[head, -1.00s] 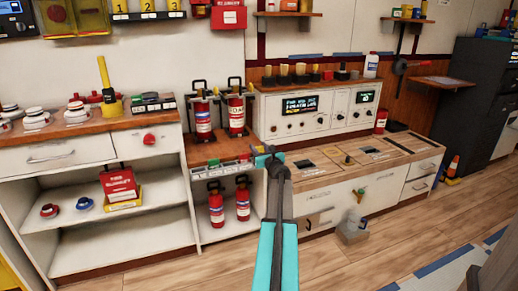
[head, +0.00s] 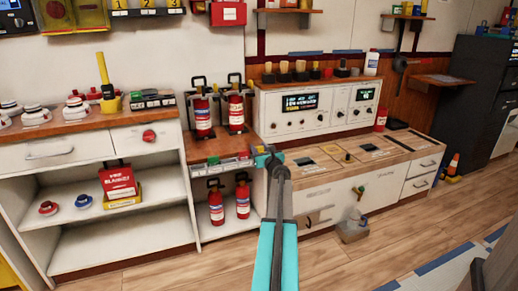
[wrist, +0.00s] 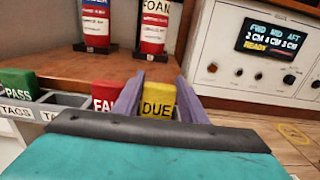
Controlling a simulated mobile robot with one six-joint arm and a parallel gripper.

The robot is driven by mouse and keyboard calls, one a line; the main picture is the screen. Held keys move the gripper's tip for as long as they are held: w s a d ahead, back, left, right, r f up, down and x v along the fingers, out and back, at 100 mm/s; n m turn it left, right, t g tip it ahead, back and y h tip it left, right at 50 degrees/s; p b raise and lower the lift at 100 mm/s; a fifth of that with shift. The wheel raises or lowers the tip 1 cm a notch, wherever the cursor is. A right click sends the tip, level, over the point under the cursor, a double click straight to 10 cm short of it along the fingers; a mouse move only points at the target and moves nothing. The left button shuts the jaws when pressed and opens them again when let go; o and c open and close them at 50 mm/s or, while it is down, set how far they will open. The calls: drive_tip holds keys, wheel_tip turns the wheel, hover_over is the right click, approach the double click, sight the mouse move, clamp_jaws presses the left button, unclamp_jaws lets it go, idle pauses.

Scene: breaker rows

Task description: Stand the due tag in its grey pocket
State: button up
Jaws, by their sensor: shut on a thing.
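My gripper (wrist: 162,98) is shut on the yellow due tag (wrist: 158,105), which stands roughly upright between the two fingers with its word facing me. In the head view my gripper (head: 264,152) is at the right end of the low tag row. The red fail tag (wrist: 104,98) is just left of the left finger. The green pass tag (wrist: 18,83) stands farther left. Grey pockets (wrist: 62,99) with white labels run along the shelf's front edge. My wrist hides the due tag's lower end, so I cannot tell whether it is inside a pocket.
Two red extinguishers (wrist: 155,25) (wrist: 95,22) stand behind the tags on the wooden shelf (wrist: 60,65). A white panel with a display (wrist: 272,38) is close on the right. A wooden counter (head: 372,152) lies to the right in the head view.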

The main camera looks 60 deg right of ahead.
drive_tip(key=shift+f, duration=0.35)
drive_tip(key=o, duration=1.1)
drive_tip(key=shift+r, duration=0.25)
drive_tip(key=shift+r+p, duration=3.35)
drive_tip(key=shift+r, duration=1)
drive_tip(key=shift+w+a, duration=0.1)
drive_tip(key=shift+w, duration=0.15)
drive_tip(key=w+a+n+t+y, duration=0.1)
drive_tip(key=w+a, duration=0.3)
drive_tip(key=a, duration=0.4)
drive_tip(key=w+a+n+t+y, duration=0.1)
drive_tip(key=w+a+n+y, duration=0.2)
drive_tip(key=a, duration=0.6)
drive_tip(key=w+a+n+t+y+b, duration=0.1)
drive_tip(key=w+a+y, duration=0.3)
drive_tip(key=w+a, duration=0.3)
drive_tip(key=shift+a+f+n, duration=0.3)
drive_tip(key=shift+a+n, duration=0.1)
drive_tip(key=shift+a, duration=0.3)
